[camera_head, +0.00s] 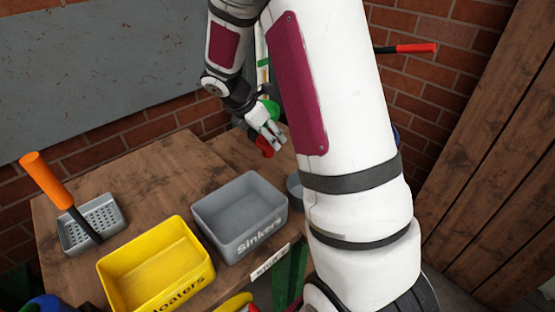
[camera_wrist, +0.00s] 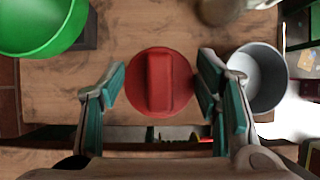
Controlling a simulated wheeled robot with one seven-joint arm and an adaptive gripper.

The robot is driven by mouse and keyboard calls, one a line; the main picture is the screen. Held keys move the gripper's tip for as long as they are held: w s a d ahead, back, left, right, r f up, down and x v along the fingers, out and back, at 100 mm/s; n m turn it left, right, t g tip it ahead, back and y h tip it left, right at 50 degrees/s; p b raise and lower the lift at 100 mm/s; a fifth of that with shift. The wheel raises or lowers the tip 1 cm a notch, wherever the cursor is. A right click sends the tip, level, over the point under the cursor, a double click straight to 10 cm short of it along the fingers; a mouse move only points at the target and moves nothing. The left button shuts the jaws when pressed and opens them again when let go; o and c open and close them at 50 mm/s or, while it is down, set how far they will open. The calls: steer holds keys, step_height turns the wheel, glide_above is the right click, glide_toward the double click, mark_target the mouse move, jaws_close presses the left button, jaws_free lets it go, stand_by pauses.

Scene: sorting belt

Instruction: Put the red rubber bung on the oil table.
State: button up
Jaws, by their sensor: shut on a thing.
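The red rubber bung (camera_wrist: 160,82) is a round red disc with a raised bar across its top. In the wrist view it sits between the two teal-padded fingers of my gripper (camera_wrist: 162,88), which is shut on it. In the head view the red bung (camera_head: 265,147) shows at the fingertips of my gripper (camera_head: 270,138), close over a wooden tabletop (camera_head: 226,146). My arm hides part of that area. No label for the oil table is readable, so I cannot tell which surface it is.
A green bowl (camera_wrist: 45,25) and a grey round pot (camera_wrist: 262,80) flank the bung. A grey "Sinkers" bin (camera_head: 268,236), a yellow "Floaters" bin (camera_head: 150,285) and a grey perforated tray (camera_head: 105,222) with an orange-handled tool (camera_head: 48,180) stand on the wood. A brick wall is behind.

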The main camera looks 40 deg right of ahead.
mark_target(268, 154)
step_height(268, 154, down, 8)
steer(key=shift+r+b, duration=0.25)
steer(key=shift+b, duration=0.4)
steer(key=o, duration=1.5)
